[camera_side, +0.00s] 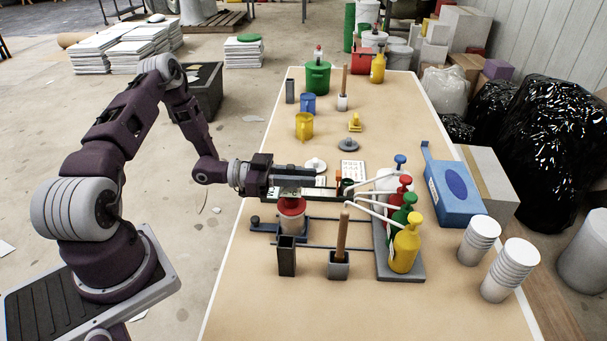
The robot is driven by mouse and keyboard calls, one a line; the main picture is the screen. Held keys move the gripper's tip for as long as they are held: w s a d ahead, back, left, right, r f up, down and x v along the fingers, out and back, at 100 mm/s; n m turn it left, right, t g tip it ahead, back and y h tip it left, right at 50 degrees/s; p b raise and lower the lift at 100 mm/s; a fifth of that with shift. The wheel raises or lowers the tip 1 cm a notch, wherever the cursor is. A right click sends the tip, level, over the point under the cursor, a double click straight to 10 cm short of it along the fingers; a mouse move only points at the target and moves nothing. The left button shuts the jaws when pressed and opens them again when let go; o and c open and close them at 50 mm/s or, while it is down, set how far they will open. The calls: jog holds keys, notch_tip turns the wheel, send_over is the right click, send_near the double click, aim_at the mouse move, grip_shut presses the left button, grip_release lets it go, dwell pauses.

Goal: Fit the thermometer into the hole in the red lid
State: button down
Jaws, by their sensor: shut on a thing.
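The red lid (291,206) sits on a pale pot on a blue stand, near the left side of the table. My gripper (307,175) reaches in level from the left and is just above the lid. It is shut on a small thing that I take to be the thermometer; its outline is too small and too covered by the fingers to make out. The hole in the lid is hidden from this side, and I cannot tell whether the thermometer touches the lid.
Pump bottles, the front one yellow (405,246), stand close right with white spouts pointing toward the lid. A dark square tube (287,256) and a grey holder with a wooden rod (339,265) stand in front. The table's near left is clear.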

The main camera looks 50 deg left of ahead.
jog(key=shift+f, duration=1.1)
jog(key=c, duration=1.3)
grip_release()
jog(key=shift+o, duration=0.2)
jog(key=shift+s, duration=0.1)
jog(key=v, duration=0.7)
